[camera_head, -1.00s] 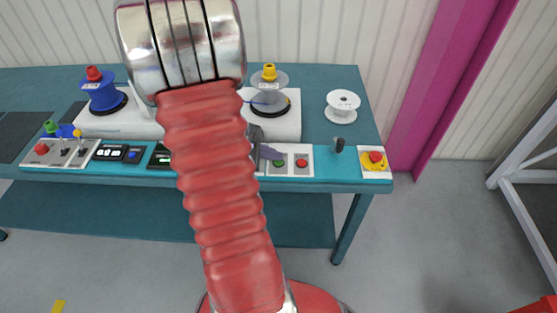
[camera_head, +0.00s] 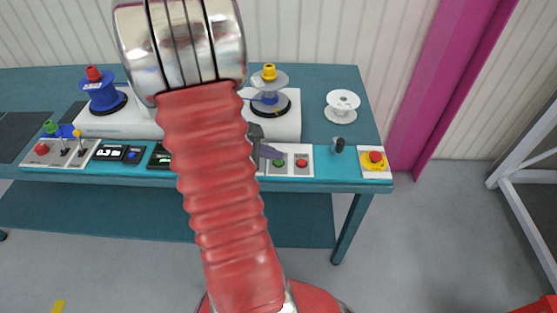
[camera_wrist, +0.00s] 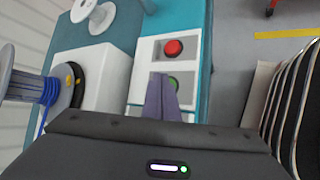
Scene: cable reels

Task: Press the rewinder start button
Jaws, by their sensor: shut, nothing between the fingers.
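The button panel (camera_head: 291,171) on the bench's front edge carries a green button (camera_head: 279,163) and, to its right, a red button (camera_head: 302,163). In the wrist view the green button (camera_wrist: 174,82) is partly hidden behind the fingertips, and the red button (camera_wrist: 173,47) shows clear beyond it. My gripper (camera_head: 275,153) is shut and empty, its purple fingers just left of and above the green button in the head view. In the wrist view the closed fingertips (camera_wrist: 160,78) overlap the green button's edge. I cannot tell whether they touch it.
A grey spool (camera_head: 270,82) with a yellow cap stands on the white unit behind the panel. An empty white reel (camera_head: 343,105), a dark knob (camera_head: 338,145) and a red emergency stop (camera_head: 375,158) are to the right. A blue reel (camera_head: 101,95) is at left.

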